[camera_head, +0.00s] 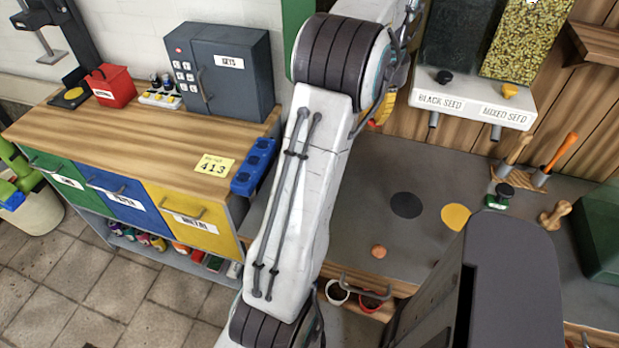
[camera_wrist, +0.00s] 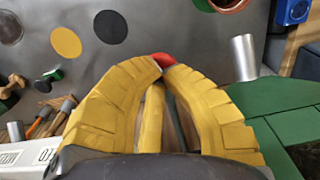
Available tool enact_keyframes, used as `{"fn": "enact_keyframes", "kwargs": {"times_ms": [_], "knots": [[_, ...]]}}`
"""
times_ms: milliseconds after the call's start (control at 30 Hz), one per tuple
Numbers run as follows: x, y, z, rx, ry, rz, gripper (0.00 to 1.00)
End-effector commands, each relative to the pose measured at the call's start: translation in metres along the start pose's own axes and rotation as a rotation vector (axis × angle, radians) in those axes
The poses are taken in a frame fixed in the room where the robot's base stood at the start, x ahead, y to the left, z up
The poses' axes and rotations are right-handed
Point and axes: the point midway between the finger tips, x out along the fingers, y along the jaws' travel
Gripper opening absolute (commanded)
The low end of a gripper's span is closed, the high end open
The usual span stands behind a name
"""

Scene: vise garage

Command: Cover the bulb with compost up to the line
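A round brown-orange thing, which looks like the bulb (camera_head: 378,251), lies on the grey bench top near its front edge. My arm hides much of the gripper in the head view.
Black-seed and mixed-seed dispensers (camera_head: 475,98) hang at the back. A green body (camera_wrist: 275,105) and a metal tube (camera_wrist: 244,57) are close to my gripper's right. Hand tools (camera_head: 520,172) stand at the bench's right. A drawer cabinet (camera_head: 140,140) is at left.

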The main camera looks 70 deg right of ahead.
Motion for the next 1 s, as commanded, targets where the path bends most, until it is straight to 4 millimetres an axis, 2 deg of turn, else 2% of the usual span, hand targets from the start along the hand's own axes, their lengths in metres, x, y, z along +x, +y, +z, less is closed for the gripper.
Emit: {"fn": "enact_keyframes", "kwargs": {"times_ms": [867, 1000], "knots": [[0.042, 0.000, 0.000, 0.000, -0.003, 0.000, 0.00], [0.040, 0.000, 0.000, 0.000, -0.004, 0.000, 0.00]]}}
